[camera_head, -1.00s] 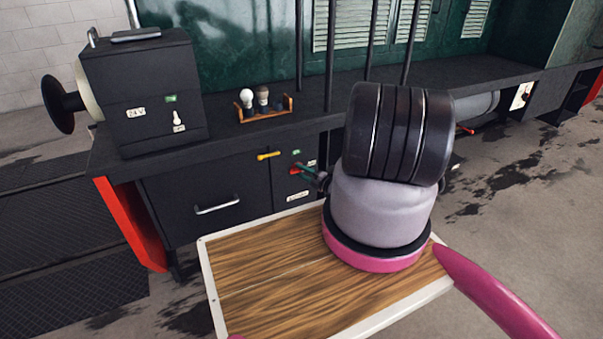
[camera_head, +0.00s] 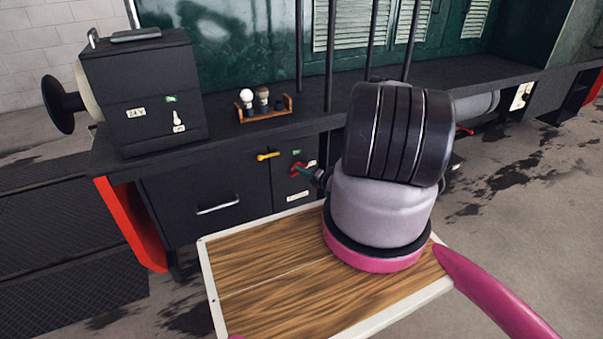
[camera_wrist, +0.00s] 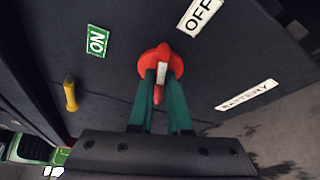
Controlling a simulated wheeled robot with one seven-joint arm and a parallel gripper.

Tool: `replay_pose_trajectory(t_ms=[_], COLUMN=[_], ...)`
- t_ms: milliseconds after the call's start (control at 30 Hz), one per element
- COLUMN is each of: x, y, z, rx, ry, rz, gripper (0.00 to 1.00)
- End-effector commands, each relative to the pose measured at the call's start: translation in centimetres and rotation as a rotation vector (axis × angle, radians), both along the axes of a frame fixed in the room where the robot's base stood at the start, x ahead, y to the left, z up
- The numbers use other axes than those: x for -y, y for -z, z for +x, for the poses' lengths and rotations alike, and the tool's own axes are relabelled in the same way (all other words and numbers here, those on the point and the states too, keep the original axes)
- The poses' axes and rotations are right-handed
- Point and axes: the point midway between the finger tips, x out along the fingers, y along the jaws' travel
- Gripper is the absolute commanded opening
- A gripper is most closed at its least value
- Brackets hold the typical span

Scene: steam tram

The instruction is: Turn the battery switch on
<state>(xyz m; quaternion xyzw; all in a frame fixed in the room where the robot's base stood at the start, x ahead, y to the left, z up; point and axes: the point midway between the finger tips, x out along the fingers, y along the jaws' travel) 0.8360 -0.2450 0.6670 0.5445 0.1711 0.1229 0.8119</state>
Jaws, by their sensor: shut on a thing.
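The battery switch is a red rotary knob with a raised grip bar and a white stripe, seen in the wrist view (camera_wrist: 161,58) and small in the head view (camera_head: 296,167). My gripper (camera_wrist: 162,84) has its two green fingers on either side of the bar and is shut on it. In the wrist view the bar points up the picture, between the green ON label (camera_wrist: 97,41) at upper left and the white OFF label (camera_wrist: 199,14) at upper right. A BATTERY label (camera_wrist: 246,95) is to the right. My fingers hide the knob's lower part.
A yellow handle (camera_head: 268,156) sticks out left of the switch; it also shows in the wrist view (camera_wrist: 70,94). A drawer handle (camera_head: 217,205) is farther left. On the bench stand a black lamp box (camera_head: 150,90) and a wooden bulb rack (camera_head: 266,115).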

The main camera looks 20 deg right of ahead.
Motion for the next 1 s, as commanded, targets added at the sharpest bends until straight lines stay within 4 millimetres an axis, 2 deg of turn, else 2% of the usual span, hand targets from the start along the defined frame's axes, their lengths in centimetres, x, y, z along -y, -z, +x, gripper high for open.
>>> replay_pose_trajectory(t_ms=[1000], x=[-0.61], y=[-0.25], z=[-0.14], rx=[0.030], ry=[-0.004], rz=[-0.941], gripper=[0.00])
